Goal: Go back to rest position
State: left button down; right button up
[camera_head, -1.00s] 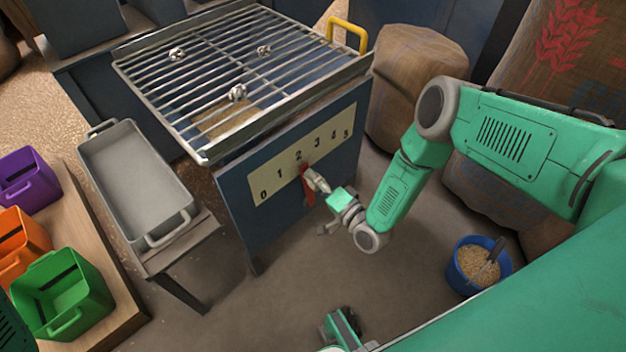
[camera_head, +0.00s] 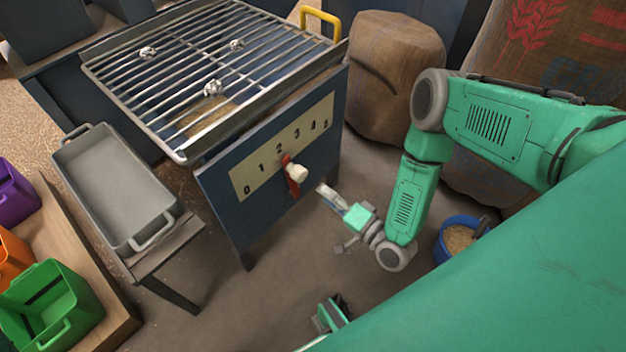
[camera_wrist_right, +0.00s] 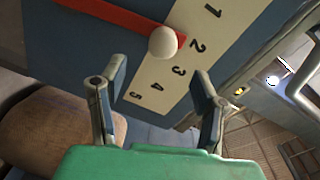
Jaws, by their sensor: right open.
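My right gripper (camera_head: 331,219) is open and empty, in front of the blue panel and to the right of the lever knob, apart from it. In the wrist view its two fingers (camera_wrist_right: 156,103) are spread, with nothing between them. The red lever with a white knob (camera_head: 297,173) sits on the numbered scale below the 2. In the wrist view the knob (camera_wrist_right: 163,41) is near the 2, beyond the fingertips.
A metal grate (camera_head: 190,134) tops the blue machine. A grey tray (camera_head: 62,178) rests on a stand at left, beside purple, orange and green bins (camera_head: 45,310). A blue bucket of grain (camera_head: 459,238) and sacks (camera_head: 395,75) stand at right.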

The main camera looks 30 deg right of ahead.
jog(key=shift+s+d, duration=0.25)
jog(key=shift+s, duration=0.35)
jog(key=s+a+f+n+g, duration=0.1)
jog(key=s+a+n+g, duration=0.55)
jog(key=g, duration=0.25)
jog(key=s+d+r+n+g+h, duration=0.2)
jog(key=s+d+n+g+h, duration=0.15)
jog(key=s, duration=0.25)
jog(key=s+d+r+n+g+h, duration=0.2)
jog(key=s+d+r+g, duration=0.1)
jog(key=s+d, duration=0.3)
notch_tip(320, 180, up, 14)
jog(key=s+p, duration=0.1)
jog(key=p, duration=1.2)
jog(key=shift+s+a+g+p, duration=0.25)
jog(key=shift+a+g+p, duration=0.05)
jog(key=shift+a+g, duration=0.1)
